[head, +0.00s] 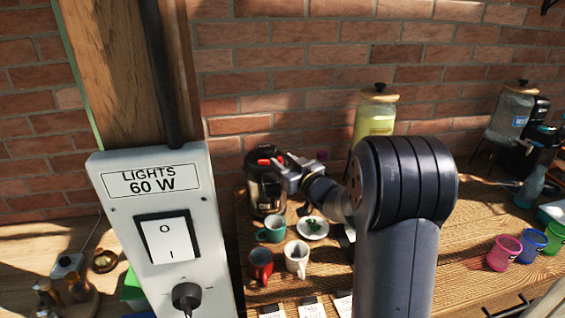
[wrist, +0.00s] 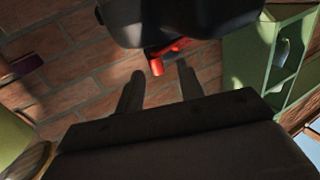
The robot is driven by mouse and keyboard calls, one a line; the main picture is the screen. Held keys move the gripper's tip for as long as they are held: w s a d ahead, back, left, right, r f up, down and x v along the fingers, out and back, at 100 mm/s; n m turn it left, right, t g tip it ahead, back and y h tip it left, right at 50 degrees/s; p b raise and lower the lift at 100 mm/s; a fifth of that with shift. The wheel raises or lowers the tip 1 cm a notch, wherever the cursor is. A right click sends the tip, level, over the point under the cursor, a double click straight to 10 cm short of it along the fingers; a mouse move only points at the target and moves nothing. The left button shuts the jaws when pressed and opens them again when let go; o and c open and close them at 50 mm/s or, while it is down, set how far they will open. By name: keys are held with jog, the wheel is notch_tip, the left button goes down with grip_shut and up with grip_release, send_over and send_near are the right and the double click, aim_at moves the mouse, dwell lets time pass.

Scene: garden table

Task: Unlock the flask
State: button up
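The flask (head: 264,190) is a dark, shiny pot with red parts on its lid, standing upright on the wooden table against the brick wall. My gripper (head: 283,163) is at the right side of its top in the head view. In the wrist view my gripper (wrist: 160,72) has two dark fingers spread apart with nothing held between them. A red lever (wrist: 157,66) shows just beyond and between the fingertips, under the dark flask body or lid (wrist: 180,20). I cannot tell whether a finger touches the lever.
A teal mug (head: 271,230), a red mug (head: 260,264), a white mug (head: 297,257) and a saucer (head: 322,233) stand in front of the flask. A yellow drink dispenser (head: 374,122) is behind my arm. A post with a light switch (head: 167,238) stands at left.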

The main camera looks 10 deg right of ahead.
jog(key=b+v, duration=0.2)
jog(key=v, duration=0.7)
jog(key=shift+s, duration=0.4)
jog(key=shift+d, duration=0.15)
jog(key=p+x, duration=0.2)
jog(key=x, duration=0.8)
jog(key=shift+w+p, duration=0.35)
jog(key=shift+w, duration=0.05)
jog(key=shift+f, duration=0.1)
jog(key=shift+s+h+b, duration=0.1)
jog(key=shift+h+b, duration=0.2)
